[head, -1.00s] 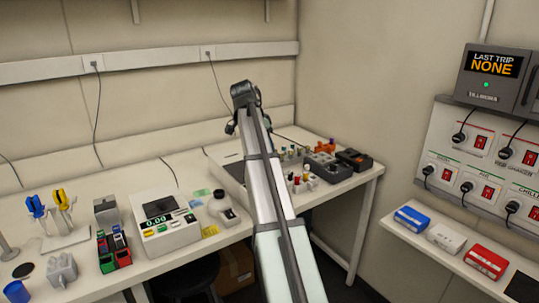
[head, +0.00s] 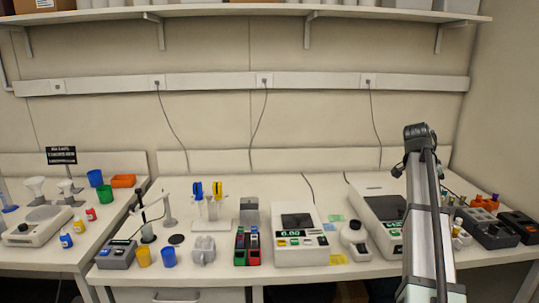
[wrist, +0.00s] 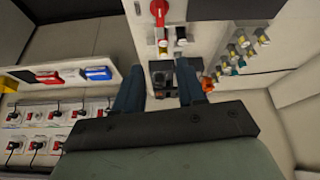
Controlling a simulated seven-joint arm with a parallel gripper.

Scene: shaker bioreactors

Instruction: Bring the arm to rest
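My arm (head: 428,225) rises at the right of the head view, its dark upper joint in front of the back wall above the bench. In the wrist view, the two blue-grey fingers of my gripper (wrist: 159,88) stand well apart with nothing held between them. The gripper is raised above the bench and touches nothing that I can see. In the head view its fingers cannot be made out, as they are hidden behind the arm.
The bench (head: 215,274) holds a balance (head: 297,238), a white instrument (head: 378,212) partly behind my arm, and a dark block (head: 487,231) at the right. A shelf (head: 235,10) runs above. In the wrist view, red (wrist: 48,78) and blue (wrist: 97,73) boxes lie left of the fingers.

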